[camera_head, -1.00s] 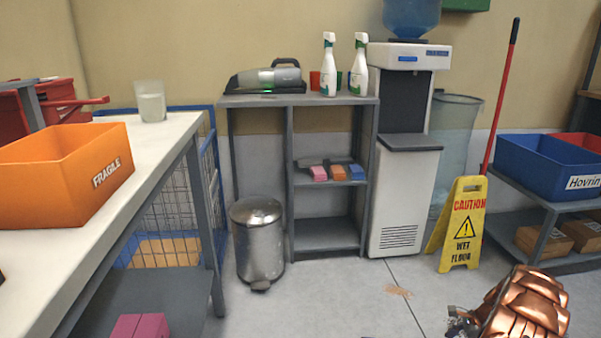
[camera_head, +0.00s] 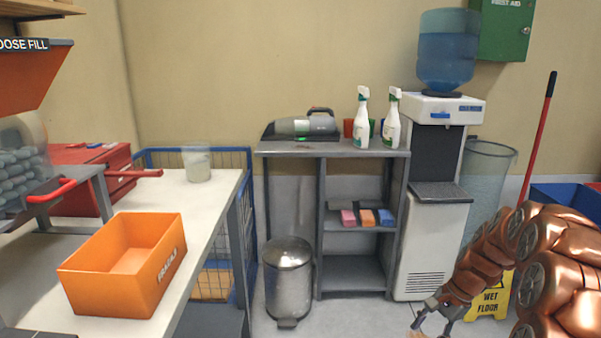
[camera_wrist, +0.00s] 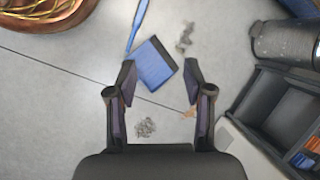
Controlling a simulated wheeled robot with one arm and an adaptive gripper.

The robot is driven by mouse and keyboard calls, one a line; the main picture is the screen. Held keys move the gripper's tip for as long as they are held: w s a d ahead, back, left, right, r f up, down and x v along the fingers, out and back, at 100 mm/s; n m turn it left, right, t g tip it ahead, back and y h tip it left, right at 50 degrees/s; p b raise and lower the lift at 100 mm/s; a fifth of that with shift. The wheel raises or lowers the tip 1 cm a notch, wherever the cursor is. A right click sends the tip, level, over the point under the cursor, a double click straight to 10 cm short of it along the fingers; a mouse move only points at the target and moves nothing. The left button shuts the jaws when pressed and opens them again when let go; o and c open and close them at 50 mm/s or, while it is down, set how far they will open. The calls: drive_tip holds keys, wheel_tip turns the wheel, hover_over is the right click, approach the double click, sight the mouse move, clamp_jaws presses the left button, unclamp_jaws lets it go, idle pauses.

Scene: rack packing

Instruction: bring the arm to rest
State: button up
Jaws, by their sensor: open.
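My gripper (camera_wrist: 159,85) is open and empty in the wrist view, its two fingers spread apart above the grey floor. In the head view my copper-coloured arm is at the lower right, and my gripper (camera_head: 432,325) hangs low at the bottom edge, partly cut off. It is in front of the white water cooler and left of the yellow wet floor sign (camera_head: 490,302), which my arm partly hides.
A blue dustpan (camera_wrist: 152,63) and small grey debris (camera_wrist: 145,127) lie on the floor below. A grey shelf (camera_head: 353,273), a steel bin (camera_head: 288,280) and a water cooler (camera_head: 430,245) stand behind. The worktable at left bears an orange crate (camera_head: 150,280).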

drive_tip(key=s+a+r+n+h+p, duration=0.1)
drive_tip(key=s+a+r+n+p, duration=0.2)
drive_tip(key=r, duration=0.4)
drive_tip(key=s+a+r+n+g+p, duration=0.1)
drive_tip(key=s+a+r+p, duration=0.3)
drive_tip(key=s+r, duration=0.25)
drive_tip(key=s+a+r+n+h+p, duration=0.1)
drive_tip(key=s+a+r+n+p, duration=0.2)
drive_tip(key=r, duration=0.4)
drive_tip(key=s+a+r+n+h+p, duration=0.1)
drive_tip(key=s+r+n+p, duration=0.1)
drive_tip(key=s+r+p, duration=0.4)
drive_tip(key=s+a+r+n+h+p, duration=0.1)
drive_tip(key=s+r+n+p, duration=0.2)
drive_tip(key=s+r+p, duration=0.4)
drive_tip(key=s+r, duration=0.2)
drive_tip(key=s, duration=0.6)
drive_tip(key=shift+s+a+g+h, duration=0.3)
drive_tip(key=shift+s+a, duration=0.05)
drive_tip(key=shift+f, duration=0.1)
drive_tip(key=shift+c, duration=0.3)
